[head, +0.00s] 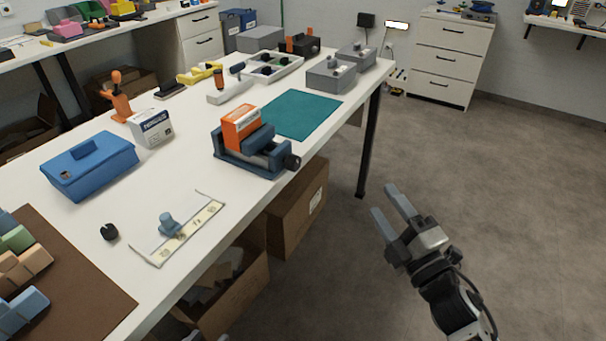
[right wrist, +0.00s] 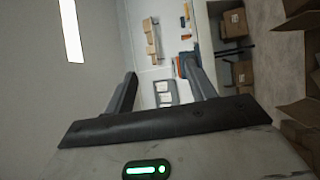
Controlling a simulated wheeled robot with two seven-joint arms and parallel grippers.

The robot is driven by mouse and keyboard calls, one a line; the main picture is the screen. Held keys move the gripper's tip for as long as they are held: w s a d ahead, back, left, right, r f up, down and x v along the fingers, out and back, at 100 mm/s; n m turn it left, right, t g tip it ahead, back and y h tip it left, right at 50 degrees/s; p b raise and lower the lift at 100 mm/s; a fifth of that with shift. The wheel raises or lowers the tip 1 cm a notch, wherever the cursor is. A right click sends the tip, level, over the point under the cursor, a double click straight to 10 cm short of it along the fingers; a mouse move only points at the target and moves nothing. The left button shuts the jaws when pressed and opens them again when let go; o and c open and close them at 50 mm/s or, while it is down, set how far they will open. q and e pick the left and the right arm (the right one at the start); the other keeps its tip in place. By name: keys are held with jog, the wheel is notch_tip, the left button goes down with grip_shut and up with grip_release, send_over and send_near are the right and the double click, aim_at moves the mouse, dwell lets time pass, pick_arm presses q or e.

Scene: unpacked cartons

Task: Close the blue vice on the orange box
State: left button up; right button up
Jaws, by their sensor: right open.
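The blue vice (head: 238,160) stands on the white table near its right-hand edge in the head view. The orange box (head: 241,127) sits upright between its jaws. Whether the jaws touch the box on both sides I cannot tell. The vice's dark round handle (head: 291,161) points to the right, over the table edge. My right gripper (head: 385,205) is open and empty, off the table over the floor, to the right of and nearer than the vice. Its two fingers also show in the right wrist view (right wrist: 165,88). My left gripper is not in view.
A teal mat (head: 300,117) lies behind the vice. A blue case (head: 88,165), a white-and-grey box (head: 152,128) and a clear plate with a blue knob (head: 168,222) are on the table. Cardboard cartons (head: 297,210) stand under the edge. The floor (head: 450,170) to the right is free.

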jog(key=w+a+n+g+y+b, duration=0.15)
jog(key=w+n+g+y, duration=0.4)
jog(key=n, duration=1.05)
jog(key=n+g+y+b, duration=0.2)
jog(key=n+g+y, duration=0.1)
jog(key=n, duration=0.6)
send_near(298, 165)
jog(key=shift+h, duration=0.25)
jog(key=x, duration=0.8)
jog(key=shift+w+a+r, duration=0.1)
jog(key=shift+a+r, duration=0.15)
jog(key=shift+a, duration=0.15)
jog(key=c, duration=1)
